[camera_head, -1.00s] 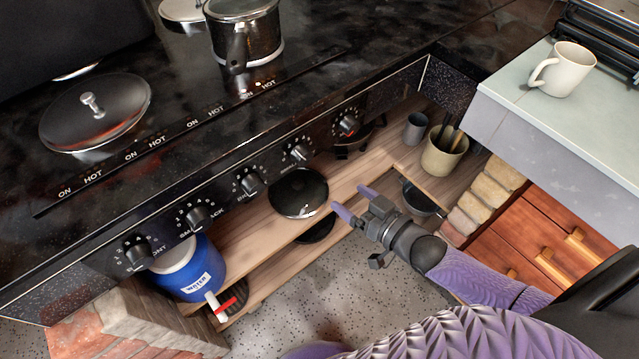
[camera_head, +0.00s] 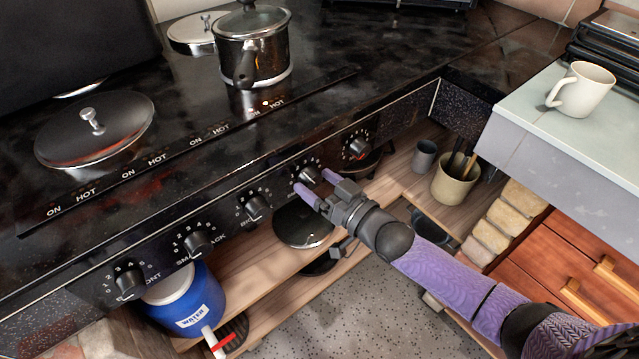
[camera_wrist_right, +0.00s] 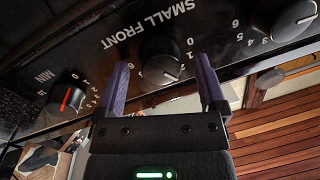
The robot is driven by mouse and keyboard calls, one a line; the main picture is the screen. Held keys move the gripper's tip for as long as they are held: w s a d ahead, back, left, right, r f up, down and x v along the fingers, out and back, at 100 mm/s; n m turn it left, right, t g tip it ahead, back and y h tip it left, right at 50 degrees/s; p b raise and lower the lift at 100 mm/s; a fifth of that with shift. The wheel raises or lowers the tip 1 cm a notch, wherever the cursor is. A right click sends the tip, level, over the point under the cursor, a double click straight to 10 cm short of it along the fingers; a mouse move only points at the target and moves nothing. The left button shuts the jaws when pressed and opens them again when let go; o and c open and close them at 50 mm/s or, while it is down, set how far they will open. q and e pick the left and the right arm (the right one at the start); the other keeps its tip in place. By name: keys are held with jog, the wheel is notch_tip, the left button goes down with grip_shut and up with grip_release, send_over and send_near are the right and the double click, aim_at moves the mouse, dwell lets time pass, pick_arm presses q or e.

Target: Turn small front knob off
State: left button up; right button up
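The small front knob (camera_wrist_right: 160,62) is black and round on the black stove panel, under an upside-down "SMALL FRONT" label in the right wrist view. In the head view this knob (camera_head: 309,173) is partly covered by my right gripper. My right gripper (camera_head: 314,180) has purple fingers, spread apart at the panel, one on each side of the knob. In the right wrist view the open gripper (camera_wrist_right: 161,64) has the knob between its fingertips, with gaps visible beside it. I cannot tell whether they touch it. My left gripper is not in view.
A red-marked knob (camera_wrist_right: 72,97) sits beside it; other knobs (camera_head: 256,207) line the panel. Below are a shelf with a dark pan (camera_head: 303,222) and a blue water jug (camera_head: 190,305). A mug (camera_head: 583,90) stands right.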

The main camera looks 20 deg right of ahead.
jog(key=c, duration=1)
grip_shut()
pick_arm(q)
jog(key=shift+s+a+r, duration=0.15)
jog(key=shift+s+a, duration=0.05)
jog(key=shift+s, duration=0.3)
